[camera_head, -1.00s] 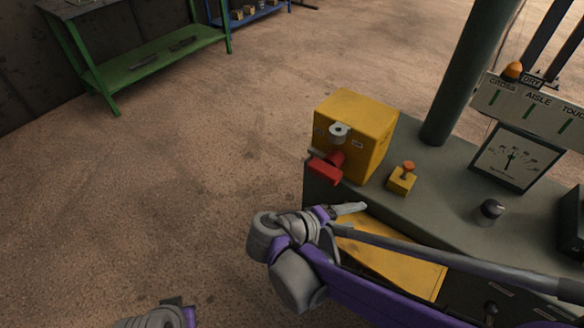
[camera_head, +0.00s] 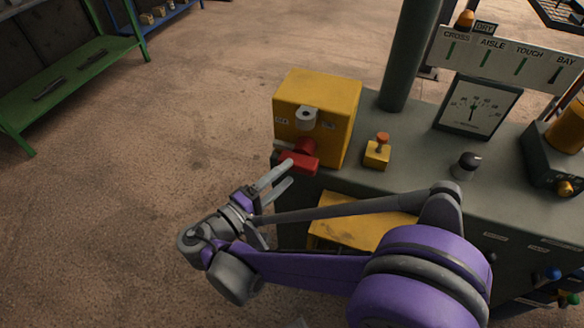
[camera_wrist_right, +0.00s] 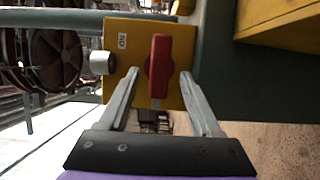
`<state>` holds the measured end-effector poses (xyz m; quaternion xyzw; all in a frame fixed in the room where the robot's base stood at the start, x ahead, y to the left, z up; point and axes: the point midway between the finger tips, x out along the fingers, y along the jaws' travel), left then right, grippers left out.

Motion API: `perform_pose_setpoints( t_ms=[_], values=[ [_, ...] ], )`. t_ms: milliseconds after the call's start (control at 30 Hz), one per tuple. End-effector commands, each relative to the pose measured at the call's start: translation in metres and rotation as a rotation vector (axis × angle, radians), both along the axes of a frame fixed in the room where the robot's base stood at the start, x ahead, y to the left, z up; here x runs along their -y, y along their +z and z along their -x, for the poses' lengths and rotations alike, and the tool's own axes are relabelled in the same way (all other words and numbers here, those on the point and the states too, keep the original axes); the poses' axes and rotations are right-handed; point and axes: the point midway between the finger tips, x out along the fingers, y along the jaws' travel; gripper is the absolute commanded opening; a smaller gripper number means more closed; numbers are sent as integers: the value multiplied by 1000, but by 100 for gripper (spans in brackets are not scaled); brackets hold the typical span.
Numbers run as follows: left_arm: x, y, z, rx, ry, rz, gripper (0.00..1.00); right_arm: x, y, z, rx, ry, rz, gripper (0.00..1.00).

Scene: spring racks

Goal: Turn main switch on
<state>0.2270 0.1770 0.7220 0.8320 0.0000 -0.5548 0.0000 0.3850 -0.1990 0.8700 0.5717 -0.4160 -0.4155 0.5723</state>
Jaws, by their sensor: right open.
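The main switch is a yellow box (camera_head: 315,105) on the near left corner of the grey console, with a red handle (camera_head: 300,161) on its front face. My right gripper (camera_head: 289,173) is open, its fingertips close to the handle. In the right wrist view the red handle (camera_wrist_right: 160,62) stands lengthwise between the two open fingers (camera_wrist_right: 159,78). I cannot tell whether they touch it. An "ON" label (camera_wrist_right: 122,41) shows on the box beside it. A grey round lock-like part (camera_head: 306,117) sits above the handle. My left gripper is not in view.
The grey console (camera_head: 400,185) carries a small yellow box with an orange button (camera_head: 377,152), a dial gauge (camera_head: 478,106) and a black knob (camera_head: 466,165). A dark post (camera_head: 410,55) rises behind. A green rack (camera_head: 75,75) stands far left. The floor between is clear.

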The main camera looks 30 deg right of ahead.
Motion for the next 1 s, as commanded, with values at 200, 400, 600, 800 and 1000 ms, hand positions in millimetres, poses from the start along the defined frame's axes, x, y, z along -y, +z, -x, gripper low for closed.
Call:
perform_pose_setpoints(
  t_ms=[200, 400, 600, 800, 1000],
  values=[
    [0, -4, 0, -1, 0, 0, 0, 28, 0, -9, -1, -2, 0, 65],
    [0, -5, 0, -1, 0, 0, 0, 34, 0, -11, 0, 1, -1, 65],
    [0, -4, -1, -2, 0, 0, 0, 34, 0, -11, 0, 1, -1, 63],
    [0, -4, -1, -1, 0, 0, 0, 34, 0, -11, 0, 1, -1, 27],
    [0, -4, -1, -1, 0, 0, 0, 34, 0, -11, 0, 0, -1, 0]
  ],
)
